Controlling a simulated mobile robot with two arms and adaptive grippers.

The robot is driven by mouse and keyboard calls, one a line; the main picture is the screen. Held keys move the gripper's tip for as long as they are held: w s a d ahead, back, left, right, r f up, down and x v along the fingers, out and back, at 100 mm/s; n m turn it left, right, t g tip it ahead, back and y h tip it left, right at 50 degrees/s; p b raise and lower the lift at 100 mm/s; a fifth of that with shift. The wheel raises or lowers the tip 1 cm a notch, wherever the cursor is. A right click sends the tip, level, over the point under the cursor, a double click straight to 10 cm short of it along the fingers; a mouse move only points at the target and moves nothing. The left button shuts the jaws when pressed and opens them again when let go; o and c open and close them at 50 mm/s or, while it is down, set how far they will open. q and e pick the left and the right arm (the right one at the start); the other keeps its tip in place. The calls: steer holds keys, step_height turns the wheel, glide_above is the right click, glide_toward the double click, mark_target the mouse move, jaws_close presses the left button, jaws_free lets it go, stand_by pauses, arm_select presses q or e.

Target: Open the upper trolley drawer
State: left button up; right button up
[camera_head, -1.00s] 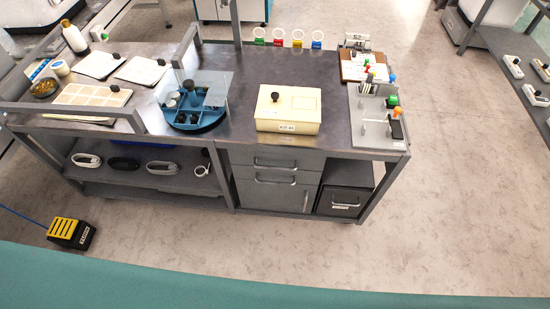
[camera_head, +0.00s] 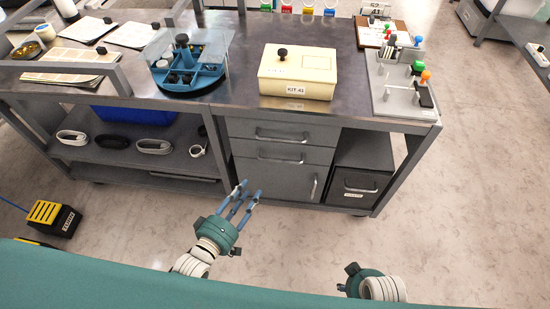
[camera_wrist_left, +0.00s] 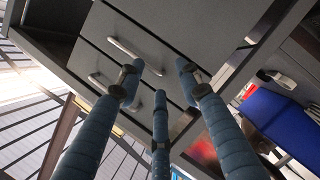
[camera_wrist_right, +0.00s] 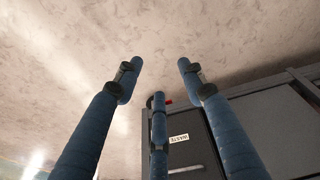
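The grey upper trolley drawer (camera_head: 282,131) is shut, with a horizontal bar handle (camera_head: 280,138) on its front. Below it is a second shut drawer (camera_head: 262,154) with a similar handle. My left gripper (camera_head: 245,193) is in front of the cabinet, lower than both drawers and apart from the handles. Its three fingers are spread and empty. In the left wrist view, grey fronts and bar handles (camera_wrist_left: 134,52) lie beyond the fingers; I cannot tell which handle is which. My right gripper (camera_wrist_right: 158,80) is open and empty; the head view shows only its back, at the lower right.
A cream box labelled KIT (camera_head: 297,72) and a blue round organizer (camera_head: 190,75) stand on the trolley top. Under the drawers is a shut door (camera_head: 270,180). A black waste bin (camera_head: 357,178) sits right of it. A yellow-black box (camera_head: 52,218) is on the floor.

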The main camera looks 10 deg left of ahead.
mark_target(277, 140)
arm_select(q)
steer(key=w+d+r+n+t+h+b, duration=0.1)
steer(key=d+r+n+t+h+b, duration=0.2)
steer(key=r, duration=0.7)
steer(key=x, duration=1.1)
steer(key=shift+a+r+b, duration=0.1)
steer(key=shift+a+b, duration=0.1)
steer(key=shift+b, duration=0.2)
arm_select(e)
steer(key=w+v, duration=0.2)
steer(key=v, duration=0.6)
steer(key=shift+w+r+t, duration=0.25)
steer(key=shift+r+t, duration=0.15)
steer(key=shift+r, duration=0.1)
arm_select(q)
steer(key=shift+c, duration=0.3)
jaws_close()
